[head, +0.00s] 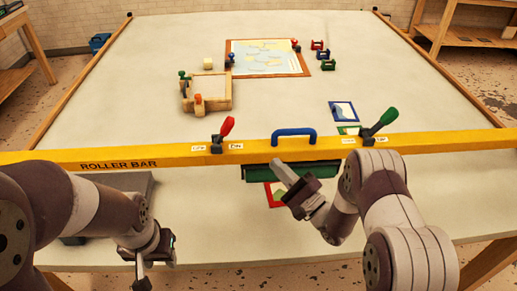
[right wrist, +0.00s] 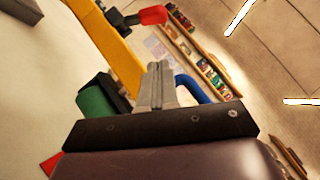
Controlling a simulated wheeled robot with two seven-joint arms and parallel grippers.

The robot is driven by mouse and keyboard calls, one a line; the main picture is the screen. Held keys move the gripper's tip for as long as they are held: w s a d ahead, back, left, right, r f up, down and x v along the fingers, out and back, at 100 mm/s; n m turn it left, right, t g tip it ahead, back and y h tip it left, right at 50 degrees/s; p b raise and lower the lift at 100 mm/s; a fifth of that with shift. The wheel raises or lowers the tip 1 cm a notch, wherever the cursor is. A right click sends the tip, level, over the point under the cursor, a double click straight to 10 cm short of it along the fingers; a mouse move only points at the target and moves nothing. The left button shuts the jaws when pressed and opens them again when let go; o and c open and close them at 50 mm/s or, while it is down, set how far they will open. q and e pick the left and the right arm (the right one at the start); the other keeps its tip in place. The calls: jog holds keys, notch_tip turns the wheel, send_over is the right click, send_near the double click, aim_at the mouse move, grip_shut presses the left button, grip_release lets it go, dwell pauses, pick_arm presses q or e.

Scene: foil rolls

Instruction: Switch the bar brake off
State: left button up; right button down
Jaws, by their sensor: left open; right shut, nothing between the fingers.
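A yellow roller bar (head: 255,150) crosses the table. A red-handled lever (head: 226,128) on it leans right, towards a label (head: 236,146) that seems to read ON; a label to its left (head: 198,148) is too small to read surely. A green-handled lever (head: 380,125) leans right at the bar's right part. My right gripper (head: 277,168) is shut and empty, in front of the bar, below the blue handle (head: 294,131) and right of the red lever. The right wrist view shows its closed fingers (right wrist: 155,82) and the red lever (right wrist: 152,15). My left gripper (head: 143,270) is open at the table's front edge.
A dark green roll (head: 312,172) sits below the bar, near my right gripper. A grey slab (head: 120,183) lies at left. Beyond the bar are a wooden box (head: 208,92), a framed picture (head: 265,58) and small spools (head: 322,55).

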aim_at(233, 127)
jog(key=s+a+r+p+x, duration=0.1)
jog(key=s+p+x, duration=0.1)
jog(key=x, duration=1)
jog(key=shift+a+p, duration=0.4)
jog(key=shift+p, duration=0.2)
jog(key=shift+a+r+n+g+p, duration=0.1)
jog(key=shift+r+n+g+p, duration=0.15)
jog(key=shift+n+g+p, duration=0.1)
